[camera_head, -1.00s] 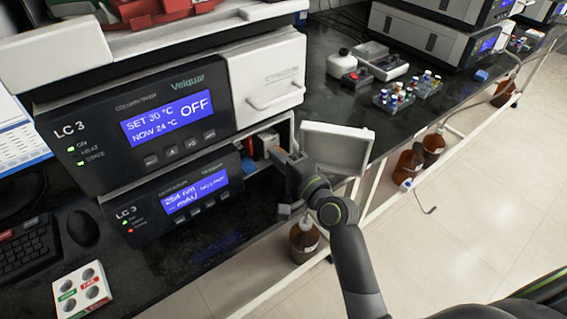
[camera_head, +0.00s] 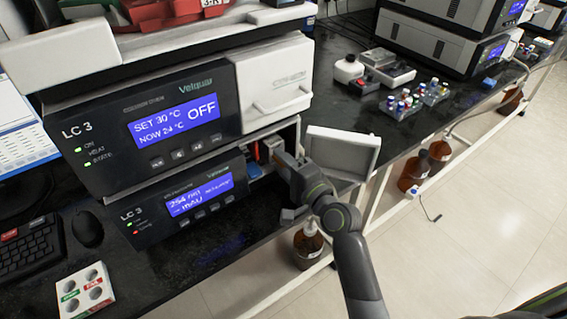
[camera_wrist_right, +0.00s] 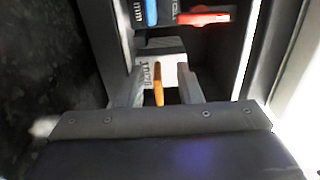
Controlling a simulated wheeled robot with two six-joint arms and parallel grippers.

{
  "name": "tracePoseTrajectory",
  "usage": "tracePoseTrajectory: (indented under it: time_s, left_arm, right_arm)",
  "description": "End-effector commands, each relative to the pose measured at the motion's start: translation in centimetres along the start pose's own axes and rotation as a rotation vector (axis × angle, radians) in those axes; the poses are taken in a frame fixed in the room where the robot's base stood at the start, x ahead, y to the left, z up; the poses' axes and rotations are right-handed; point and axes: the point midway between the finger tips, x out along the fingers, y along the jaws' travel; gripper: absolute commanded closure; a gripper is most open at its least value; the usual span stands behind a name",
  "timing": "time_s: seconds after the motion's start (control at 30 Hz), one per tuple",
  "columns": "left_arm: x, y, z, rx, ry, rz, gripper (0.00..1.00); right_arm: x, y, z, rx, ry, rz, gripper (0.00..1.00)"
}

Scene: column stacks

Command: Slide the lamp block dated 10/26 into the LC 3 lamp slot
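The LC 3 detector (camera_head: 185,205) is the lower unit, and its lamp bay is open at the right end. My right gripper (camera_head: 283,163) is at the bay mouth. In the right wrist view its fingers (camera_wrist_right: 160,90) are on either side of a pale lamp block (camera_wrist_right: 172,72) with an orange tab and appear shut on it. The block's label is too blurred to read surely. The block faces the dark bay interior. The slot itself is hidden behind the block and gripper. My left gripper is out of view.
The open white door (camera_head: 342,153) stands just right of my gripper. Blue (camera_wrist_right: 151,12) and red (camera_wrist_right: 203,17) parts sit in the bay beyond the block. The column oven (camera_head: 170,120) lies directly above. A white holder with round holes (camera_head: 84,290) stands at the front left.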

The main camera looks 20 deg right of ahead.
Motion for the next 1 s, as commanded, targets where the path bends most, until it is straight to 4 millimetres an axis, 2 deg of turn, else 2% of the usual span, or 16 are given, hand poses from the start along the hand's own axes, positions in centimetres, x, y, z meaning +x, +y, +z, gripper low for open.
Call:
tracePoseTrajectory:
  time_s: [0.17,0.27,0.6,0.93,0.97,1.0]
  left_arm:
    - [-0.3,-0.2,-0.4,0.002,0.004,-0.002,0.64]
    - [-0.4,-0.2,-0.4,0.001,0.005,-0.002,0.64]
    - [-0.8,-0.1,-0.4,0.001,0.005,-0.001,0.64]
    - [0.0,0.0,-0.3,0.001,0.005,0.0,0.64]
    - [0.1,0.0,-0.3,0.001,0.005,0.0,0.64]
    - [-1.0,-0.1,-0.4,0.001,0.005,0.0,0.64]
  right_arm:
    - [0.0,-0.7,0.0,-0.002,0.0,0.001,0.68]
    - [-1.2,-0.5,0.0,0.001,0.001,0.004,0.68]
    - [-7.8,-0.5,0.2,-0.001,0.001,0.004,0.68]
    - [-14.4,-0.3,0.5,-0.003,0.0,0.006,0.68]
    - [-15.0,-0.3,0.5,-0.003,-0.001,0.005,0.68]
    - [-15.1,-1.7,0.5,-0.004,-0.007,0.001,0.68]
